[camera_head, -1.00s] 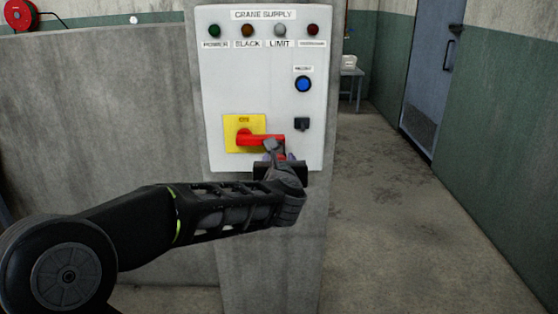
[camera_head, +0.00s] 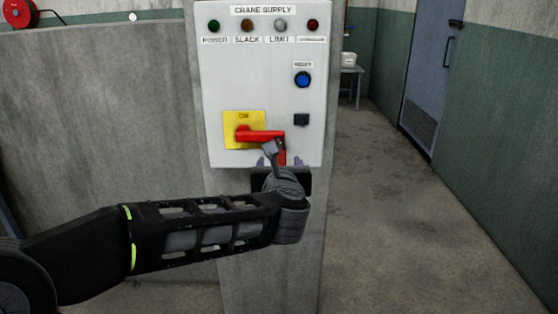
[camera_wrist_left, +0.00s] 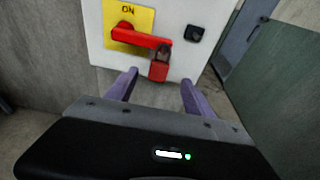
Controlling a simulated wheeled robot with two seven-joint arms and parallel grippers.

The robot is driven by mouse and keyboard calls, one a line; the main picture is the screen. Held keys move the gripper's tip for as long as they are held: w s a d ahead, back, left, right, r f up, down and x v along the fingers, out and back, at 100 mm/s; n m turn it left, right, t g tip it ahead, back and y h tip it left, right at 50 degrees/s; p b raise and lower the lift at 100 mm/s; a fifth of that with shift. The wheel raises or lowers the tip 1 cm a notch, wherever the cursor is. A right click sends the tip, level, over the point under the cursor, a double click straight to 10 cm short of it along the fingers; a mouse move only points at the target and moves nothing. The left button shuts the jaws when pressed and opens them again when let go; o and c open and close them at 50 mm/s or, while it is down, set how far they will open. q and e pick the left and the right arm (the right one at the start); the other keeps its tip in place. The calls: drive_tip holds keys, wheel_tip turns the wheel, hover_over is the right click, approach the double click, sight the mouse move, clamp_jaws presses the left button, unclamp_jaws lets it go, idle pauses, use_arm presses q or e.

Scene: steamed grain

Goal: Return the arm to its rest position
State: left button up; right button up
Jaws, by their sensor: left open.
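My left gripper (camera_head: 275,161) is in front of the lower edge of the crane supply panel (camera_head: 225,85). In the left wrist view its two purple fingers (camera_wrist_left: 157,90) are apart with nothing between them. A red padlock (camera_wrist_left: 158,70) hangs at the right end of the red switch handle (camera_wrist_left: 140,37), just beyond the fingertips and apart from them. The red handle (camera_head: 260,135) lies horizontal on a yellow plate (camera_head: 232,121) marked ON. In the head view the padlock is partly hidden by my gripper. My right gripper is not in view.
The panel is on a concrete pillar (camera_head: 270,240). A curved concrete wall (camera_head: 90,110) stands to the left. Open floor (camera_head: 410,220) lies to the right, with a blue-grey door (camera_head: 432,75) beyond. A small table (camera_head: 355,75) stands behind the pillar. A red reel (camera_head: 19,12) is at the far left.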

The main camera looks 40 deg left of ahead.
use_arm(q)
drive_tip(key=shift+s+d+r, duration=0.1)
drive_tip(key=shift+s+d, duration=0.25)
drive_tip(key=shift+s, duration=0.15)
